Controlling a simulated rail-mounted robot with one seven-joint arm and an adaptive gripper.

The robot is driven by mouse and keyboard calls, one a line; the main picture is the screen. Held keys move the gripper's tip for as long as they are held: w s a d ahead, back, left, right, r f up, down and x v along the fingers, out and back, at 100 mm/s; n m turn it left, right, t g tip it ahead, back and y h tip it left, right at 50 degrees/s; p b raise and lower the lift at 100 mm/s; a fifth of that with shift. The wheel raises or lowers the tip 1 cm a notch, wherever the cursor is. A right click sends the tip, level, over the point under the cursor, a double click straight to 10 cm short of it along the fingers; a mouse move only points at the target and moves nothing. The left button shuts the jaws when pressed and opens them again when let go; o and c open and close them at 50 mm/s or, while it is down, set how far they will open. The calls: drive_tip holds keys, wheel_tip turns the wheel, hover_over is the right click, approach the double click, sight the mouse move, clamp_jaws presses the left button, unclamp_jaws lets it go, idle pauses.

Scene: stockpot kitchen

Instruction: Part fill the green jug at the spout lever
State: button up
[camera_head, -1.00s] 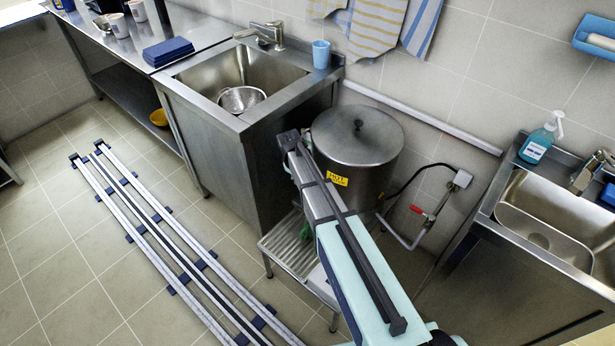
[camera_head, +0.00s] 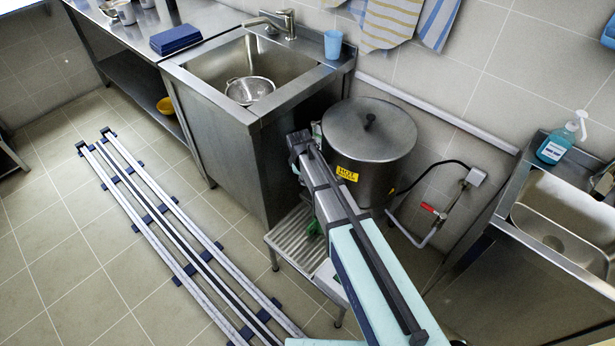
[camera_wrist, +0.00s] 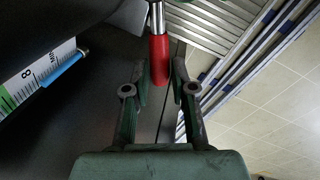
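The large steel pot (camera_head: 372,150) with a lid and yellow label stands below the sink unit's right side. In the wrist view, a red-handled lever (camera_wrist: 159,58) on a metal stem lies between my gripper's fingers (camera_wrist: 160,80). The fingers stand apart, one each side of the lever, with narrow gaps; contact is not clear. A green patch (camera_head: 315,228), perhaps part of the green jug, shows beside my arm above the ribbed metal stand (camera_head: 290,240). My arm hides most of it, the spout and my gripper in the head view.
A white numbered scale (camera_wrist: 35,75) with a blue marker (camera_wrist: 66,67) is at the wrist view's left. A pipe with a red-handled valve (camera_head: 430,208) runs right of the pot. The sink cabinet (camera_head: 235,150) stands left; floor rails (camera_head: 185,240) cross the tiles.

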drive_tip(key=shift+o, duration=0.4)
wheel_tip(320, 180, up, 12)
drive_tip(key=s, duration=0.2)
drive_tip(key=shift+s+a, duration=0.15)
drive_tip(key=shift+a, duration=0.2)
drive_tip(key=shift+f, duration=0.1)
idle(1.3)
